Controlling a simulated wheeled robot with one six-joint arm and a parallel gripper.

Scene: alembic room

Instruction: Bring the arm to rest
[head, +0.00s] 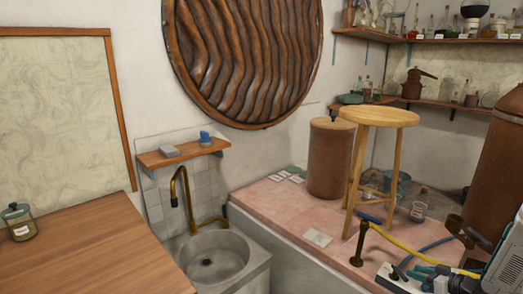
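Neither my arm nor my gripper shows clearly anywhere in the head view, so its pose and its fingers cannot be seen. The task names no other object.
A wooden tabletop (85,250) with a lidded jar (18,222) fills the lower left. Beside it are a grey stone sink (258,262) and a brass tap (188,200). A pink tiled platform (270,206) holds a wooden stool (378,116), a brown cylinder (331,160) and hosed equipment (435,278).

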